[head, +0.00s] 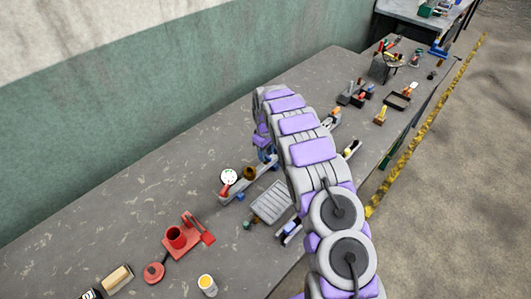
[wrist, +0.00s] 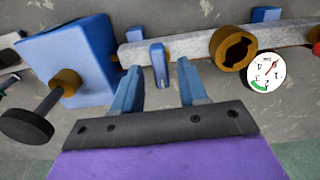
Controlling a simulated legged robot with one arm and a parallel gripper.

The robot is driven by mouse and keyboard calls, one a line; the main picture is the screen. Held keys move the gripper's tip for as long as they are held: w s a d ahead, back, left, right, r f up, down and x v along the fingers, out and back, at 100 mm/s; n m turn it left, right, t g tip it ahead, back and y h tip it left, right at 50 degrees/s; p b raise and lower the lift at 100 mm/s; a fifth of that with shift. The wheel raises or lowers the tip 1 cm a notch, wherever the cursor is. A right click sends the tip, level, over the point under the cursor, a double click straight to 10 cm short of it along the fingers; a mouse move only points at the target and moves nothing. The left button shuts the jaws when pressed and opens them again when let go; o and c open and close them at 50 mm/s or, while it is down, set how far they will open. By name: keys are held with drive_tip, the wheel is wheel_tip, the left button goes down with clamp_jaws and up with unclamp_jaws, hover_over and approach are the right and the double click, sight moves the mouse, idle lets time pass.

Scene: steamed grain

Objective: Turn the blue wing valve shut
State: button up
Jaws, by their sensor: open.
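The blue wing valve (wrist: 159,64) is a small upright blue tab on the near side of a pale grey pipe (wrist: 190,48) in the wrist view. My gripper (wrist: 159,68) is open, with one blue finger on each side of the wing and visible gaps to both. The fingers are not closed on it.
A round white gauge (wrist: 265,72) and a brass ring (wrist: 232,47) sit right of the wing. A blue block (wrist: 75,60) with a black knob (wrist: 27,127) is on the left. In the head view, a ribbed grey plate (head: 271,202) and red fixture (head: 182,236) lie nearer on the bench.

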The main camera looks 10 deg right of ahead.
wheel_tip(320, 180, up, 17)
drive_tip(key=p, duration=0.1)
idle(0.3)
drive_tip(key=shift+f, duration=0.1)
